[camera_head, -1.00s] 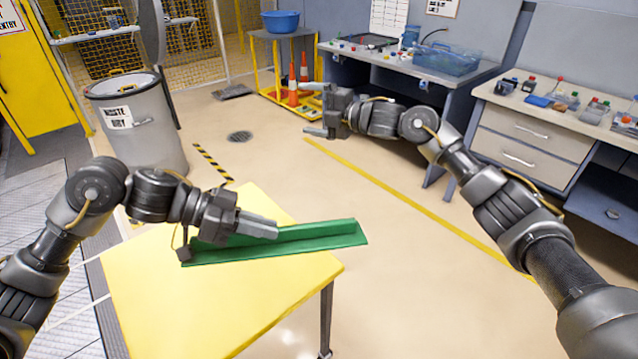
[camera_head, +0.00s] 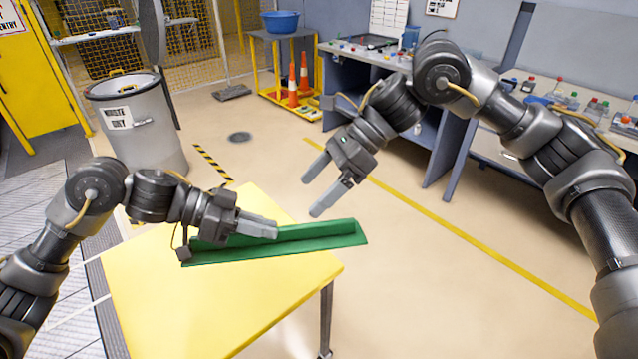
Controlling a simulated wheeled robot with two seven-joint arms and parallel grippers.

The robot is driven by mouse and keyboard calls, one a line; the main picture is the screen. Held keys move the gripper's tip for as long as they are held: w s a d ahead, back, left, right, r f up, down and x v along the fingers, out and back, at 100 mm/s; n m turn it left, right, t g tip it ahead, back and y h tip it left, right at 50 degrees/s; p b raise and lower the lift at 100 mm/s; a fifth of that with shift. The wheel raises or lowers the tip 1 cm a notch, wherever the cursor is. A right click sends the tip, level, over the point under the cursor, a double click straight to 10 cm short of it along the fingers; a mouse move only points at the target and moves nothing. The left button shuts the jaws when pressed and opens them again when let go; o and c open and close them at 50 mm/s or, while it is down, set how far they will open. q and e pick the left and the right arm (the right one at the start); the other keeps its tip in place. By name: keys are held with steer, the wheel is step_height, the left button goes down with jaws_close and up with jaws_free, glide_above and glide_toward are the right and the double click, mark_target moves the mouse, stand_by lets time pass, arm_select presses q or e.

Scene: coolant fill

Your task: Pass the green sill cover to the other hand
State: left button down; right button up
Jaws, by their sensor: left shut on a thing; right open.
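The green sill cover (camera_head: 315,240) is a long green L-shaped strip over the yellow table (camera_head: 200,310). Its right end sticks out past the table's right edge. My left gripper (camera_head: 262,228) is shut on the sill cover toward its left half, and its fingers hide part of it. I cannot tell whether the cover touches the table top. My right gripper (camera_head: 318,190) is open and empty. It hangs above and behind the cover's right half, fingers pointing down and left, apart from the cover.
A grey waste bin (camera_head: 135,135) stands behind the table at the left. Orange cones (camera_head: 292,85) and a yellow stand with a blue tub (camera_head: 281,21) are at the back. Workbenches line the back right. The floor right of the table is clear.

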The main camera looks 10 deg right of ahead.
mark_target(277, 227)
steer(key=x, duration=1.2)
steer(key=shift+w, duration=0.15)
steer(key=c, duration=1.2)
arm_select(q)
steer(key=c, duration=1.3)
jaws_free()
arm_select(e)
steer(key=shift+o, duration=0.2)
